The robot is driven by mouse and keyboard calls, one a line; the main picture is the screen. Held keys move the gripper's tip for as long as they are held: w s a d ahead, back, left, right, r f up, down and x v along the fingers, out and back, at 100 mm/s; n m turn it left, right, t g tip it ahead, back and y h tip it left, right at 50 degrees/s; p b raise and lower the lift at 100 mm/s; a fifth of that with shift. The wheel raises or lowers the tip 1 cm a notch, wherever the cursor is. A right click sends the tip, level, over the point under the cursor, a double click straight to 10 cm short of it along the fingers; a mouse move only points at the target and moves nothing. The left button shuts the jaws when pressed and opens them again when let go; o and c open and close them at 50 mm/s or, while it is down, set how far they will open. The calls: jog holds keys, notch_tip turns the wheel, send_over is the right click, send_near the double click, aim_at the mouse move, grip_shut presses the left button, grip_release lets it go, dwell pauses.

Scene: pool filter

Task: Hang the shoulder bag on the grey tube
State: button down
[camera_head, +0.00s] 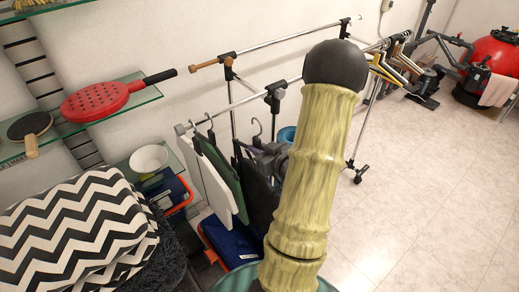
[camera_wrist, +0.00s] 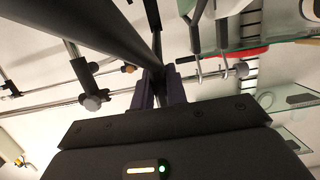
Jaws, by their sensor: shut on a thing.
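A dark bag (camera_head: 262,195), which looks like the shoulder bag, hangs in the head view beside a green piece and a white piece. My gripper (camera_head: 272,152) is just above it, partly hidden by a large yellow ribbed column. In the wrist view my gripper (camera_wrist: 160,92) is shut on a narrow dark strip (camera_wrist: 156,62), which looks like the bag's strap. The silvery grey tube of the rack (camera_head: 240,103) runs behind and above the bag. I cannot tell whether the strap touches the tube.
A second, higher rack tube (camera_head: 290,41) runs behind. Glass shelves with a red paddle (camera_head: 96,101) and a white bowl (camera_head: 148,158) stand at left. A zigzag cushion (camera_head: 75,235) lies at front left. Hangers (camera_head: 392,65) fill the rack's far end.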

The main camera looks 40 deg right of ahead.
jog(key=shift+w+r+p+x, duration=0.1)
jog(key=shift+r+p+x, duration=0.25)
jog(key=shift+x, duration=1.35)
jog(key=shift+w+r+p+x, duration=0.15)
jog(key=shift+r+x, duration=0.3)
jog(key=shift+x, duration=1.2)
jog(key=shift+w+r+p+x, duration=0.1)
jog(key=shift+r+p+x, duration=0.25)
jog(key=shift+x, duration=1.35)
jog(key=shift+w+d+r, duration=0.1)
jog(key=shift+w, duration=1.3)
jog(key=shift+w+b, duration=0.35)
jog(key=shift+b, duration=0.05)
jog(key=shift+w+d+f+b, duration=0.1)
jog(key=shift+w+f+b, duration=0.25)
jog(key=shift+f+b, duration=0.35)
jog(key=shift+w+f+b, duration=0.35)
jog(key=shift+f+b, duration=0.3)
jog(key=shift+f, duration=0.1)
jog(key=shift+s+f+b, duration=0.15)
jog(key=shift+f+b, duration=0.15)
jog(key=shift+b, duration=0.1)
jog(key=c, duration=1.3)
grip_release()
jog(key=shift+s, duration=0.1)
